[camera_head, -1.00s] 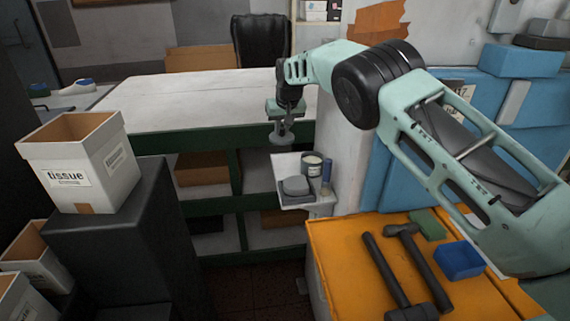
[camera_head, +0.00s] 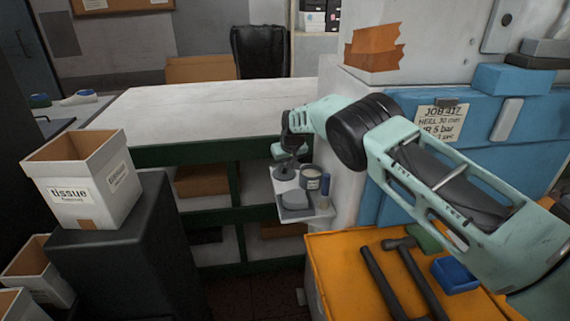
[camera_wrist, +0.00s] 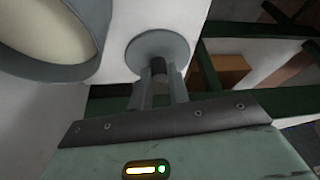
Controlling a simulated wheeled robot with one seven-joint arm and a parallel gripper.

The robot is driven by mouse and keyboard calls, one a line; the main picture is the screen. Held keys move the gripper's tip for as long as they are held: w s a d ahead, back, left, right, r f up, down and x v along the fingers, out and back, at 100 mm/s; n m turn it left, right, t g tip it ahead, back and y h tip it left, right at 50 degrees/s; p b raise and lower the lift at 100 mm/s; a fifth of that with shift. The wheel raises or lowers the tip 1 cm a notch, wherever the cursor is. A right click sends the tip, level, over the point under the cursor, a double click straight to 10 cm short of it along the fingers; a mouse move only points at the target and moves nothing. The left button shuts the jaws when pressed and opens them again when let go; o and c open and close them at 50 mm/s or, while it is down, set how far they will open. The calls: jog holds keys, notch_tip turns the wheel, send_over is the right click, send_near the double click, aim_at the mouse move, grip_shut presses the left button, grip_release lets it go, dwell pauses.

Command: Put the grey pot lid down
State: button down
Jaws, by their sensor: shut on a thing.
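The grey pot lid (camera_wrist: 157,49) is a round disc with a dark knob, seen in the wrist view. My gripper (camera_wrist: 159,75) is shut on that knob. In the head view the lid (camera_head: 285,173) is at the left back part of a small white shelf (camera_head: 318,210), just below my gripper (camera_head: 287,160). A pot (camera_head: 311,176) with a pale inside stands on the shelf to the right of the lid, and it also shows large in the wrist view (camera_wrist: 40,30). I cannot tell whether the lid touches the shelf.
A grey block-like thing (camera_head: 296,199) lies at the front of the shelf and a blue cylinder (camera_head: 325,187) stands at its right. A white-topped bench (camera_head: 190,115) is behind. An orange surface (camera_head: 340,265) with hammers is at the front right.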

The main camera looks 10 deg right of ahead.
jog(key=shift+f, duration=0.1)
jog(key=shift+f, duration=0.1)
jog(key=c, duration=1.3)
grip_release()
jog(key=shift+r, duration=0.25)
jog(key=b+v, duration=0.2)
jog(key=v, duration=1)
